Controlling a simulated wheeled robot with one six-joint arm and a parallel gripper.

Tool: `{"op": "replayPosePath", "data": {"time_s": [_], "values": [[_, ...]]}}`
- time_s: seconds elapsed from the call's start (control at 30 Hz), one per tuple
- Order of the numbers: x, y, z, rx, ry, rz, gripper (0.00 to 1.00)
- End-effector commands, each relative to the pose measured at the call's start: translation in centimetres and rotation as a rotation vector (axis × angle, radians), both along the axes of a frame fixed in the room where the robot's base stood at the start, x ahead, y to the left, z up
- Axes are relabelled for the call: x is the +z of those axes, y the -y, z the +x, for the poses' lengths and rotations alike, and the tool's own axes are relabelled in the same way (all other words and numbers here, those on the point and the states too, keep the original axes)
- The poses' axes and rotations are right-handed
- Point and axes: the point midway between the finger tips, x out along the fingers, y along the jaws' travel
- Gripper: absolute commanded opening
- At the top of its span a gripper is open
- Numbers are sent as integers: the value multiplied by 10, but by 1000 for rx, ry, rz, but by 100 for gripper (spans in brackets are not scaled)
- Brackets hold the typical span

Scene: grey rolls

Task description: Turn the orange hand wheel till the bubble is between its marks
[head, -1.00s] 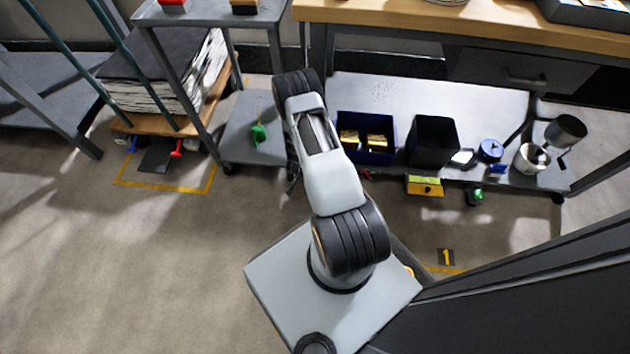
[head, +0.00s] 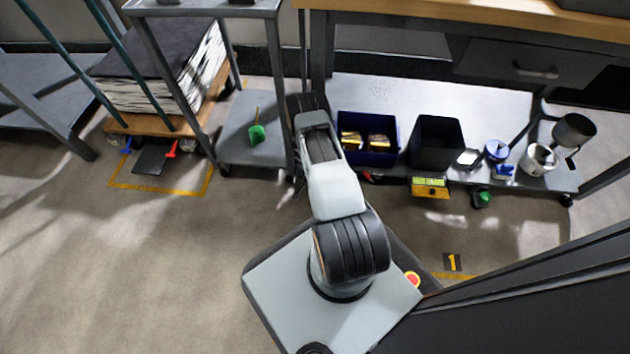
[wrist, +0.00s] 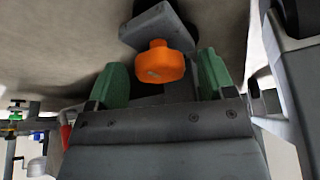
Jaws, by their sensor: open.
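The orange hand wheel (wrist: 158,62) shows in the wrist view, on a grey block (wrist: 160,28). It appears between and beyond the two green fingertips of my gripper (wrist: 164,76). The gripper is open, with a gap visible on each side of the wheel; I see no grip on it. In the head view the wheel and my gripper are hidden or out of sight. A yellow box with a bright green strip (head: 429,188) sits at the lower shelf's front edge in the head view; I cannot tell whether it holds the bubble. No bubble or marks can be made out.
A lower shelf (head: 400,92) holds a blue bin (head: 352,158), a black bin (head: 436,152) and a white mug (head: 538,160). The floor at left front is clear.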

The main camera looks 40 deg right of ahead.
Motion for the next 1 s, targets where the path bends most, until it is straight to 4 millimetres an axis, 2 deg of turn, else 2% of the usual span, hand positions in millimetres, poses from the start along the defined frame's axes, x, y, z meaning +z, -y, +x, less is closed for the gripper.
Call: {"op": "replayPosePath", "data": {"time_s": [0.07, 0.53, 0.77, 1.0], "values": [[0, 0, 0, 0, 0, 0, 71], [0, 0, 0, 0, 0, 0, 27], [0, 0, -1, 29, -1, 1, 27], [0, 1, -2, 171, -1, 1, 27]]}}
